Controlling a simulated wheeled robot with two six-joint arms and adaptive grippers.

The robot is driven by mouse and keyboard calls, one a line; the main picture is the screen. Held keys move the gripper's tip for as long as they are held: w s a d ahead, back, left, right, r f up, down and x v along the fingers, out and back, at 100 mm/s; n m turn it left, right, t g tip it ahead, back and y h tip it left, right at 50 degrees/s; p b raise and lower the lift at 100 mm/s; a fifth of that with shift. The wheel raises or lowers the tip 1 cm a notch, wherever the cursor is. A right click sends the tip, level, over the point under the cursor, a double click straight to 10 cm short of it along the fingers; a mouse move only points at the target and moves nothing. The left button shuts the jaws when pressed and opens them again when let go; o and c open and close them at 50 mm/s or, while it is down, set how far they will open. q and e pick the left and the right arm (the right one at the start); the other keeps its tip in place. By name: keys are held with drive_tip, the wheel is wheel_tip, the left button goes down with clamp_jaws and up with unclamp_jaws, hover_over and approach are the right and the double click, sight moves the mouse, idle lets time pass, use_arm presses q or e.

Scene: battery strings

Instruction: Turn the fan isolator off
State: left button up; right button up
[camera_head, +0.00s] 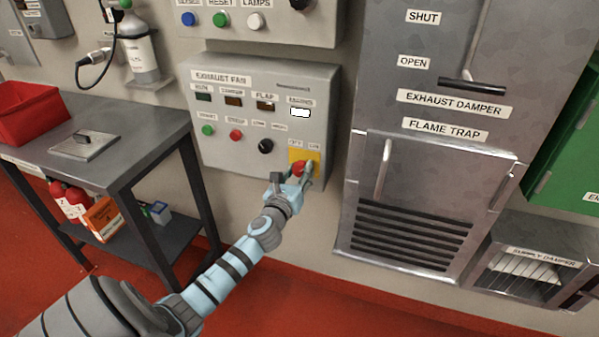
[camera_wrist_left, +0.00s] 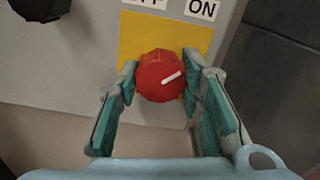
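The fan isolator is a red round knob (camera_head: 299,169) on a yellow plate (camera_wrist_left: 140,35), low on the right of the grey EXHAUST FAN panel (camera_head: 240,135). In the left wrist view the red knob (camera_wrist_left: 158,85) has a white mark pointing right and slightly up, with the ON label (camera_wrist_left: 203,8) above right. The OFF label, above left, is partly cut off. My left gripper (camera_wrist_left: 160,78) has one finger on each side of the knob, with no clear gap, and appears shut on it. My right gripper is not in view.
A black knob (camera_head: 265,146) and green (camera_head: 208,130) and red (camera_head: 236,135) buttons sit up and left on the same panel. The metal flame trap (camera_head: 425,205) stands to the right. A dark table (camera_head: 130,140) with a red bin (camera_head: 30,112) is on the left.

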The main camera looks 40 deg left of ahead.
use_arm(q)
drive_tip(key=shift+c, duration=1)
drive_tip(key=shift+n, duration=0.3)
drive_tip(key=n, duration=0.3)
drive_tip(key=n+b, duration=0.1)
drive_tip(key=n, duration=0.4)
drive_tip(key=shift+f, duration=0.1)
drive_tip(key=n, duration=0.4)
drive_tip(key=shift+b, duration=0.4)
drive_tip(key=n+b, duration=0.1)
drive_tip(key=n, duration=0.3)
drive_tip(key=shift+n, duration=0.7)
